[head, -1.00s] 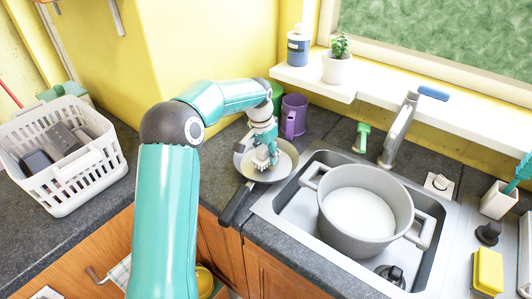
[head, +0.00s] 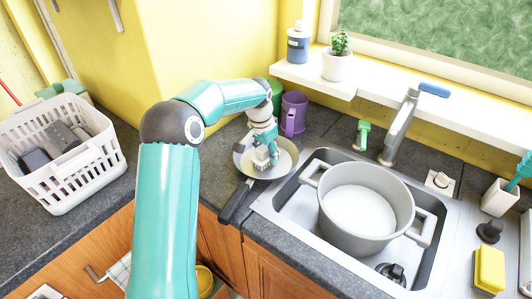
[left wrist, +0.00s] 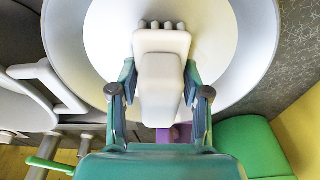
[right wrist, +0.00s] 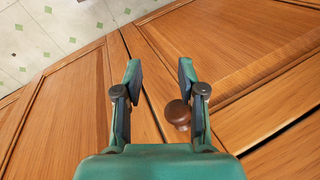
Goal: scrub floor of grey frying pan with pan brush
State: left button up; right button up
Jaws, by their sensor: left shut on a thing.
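The grey frying pan (head: 284,166) sits on the counter left of the sink, its dark handle (head: 235,203) pointing to the front left. My left gripper (head: 262,143) is over the pan, pointing down. In the left wrist view the left gripper (left wrist: 160,92) is shut on the pale pan brush (left wrist: 160,75). The brush's bristle end is over the pan floor (left wrist: 215,40); I cannot tell for sure whether it touches. My right gripper (right wrist: 155,85) is open and empty in the right wrist view, before wooden cabinet doors. It is not in the head view.
A grey pot (head: 325,205) stands in the sink (head: 285,200), right of the pan. A purple mug (head: 294,113) and a green item (head: 275,94) stand just behind the pan. A white basket (head: 75,175) is at the left. A round knob (right wrist: 177,113) is near my right gripper.

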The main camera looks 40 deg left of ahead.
aim_at(275, 165)
pick_arm(q)
jog(key=shift+a, duration=0.15)
jog(key=shift+a+p, duration=0.75)
jog(key=shift+a, duration=0.65)
jog(key=shift+d+f, duration=0.1)
jog(key=shift+d+f, duration=0.1)
jog(key=shift+d, duration=0.45)
jog(key=shift+d+b, duration=1.15)
jog(key=shift+d, duration=1.3)
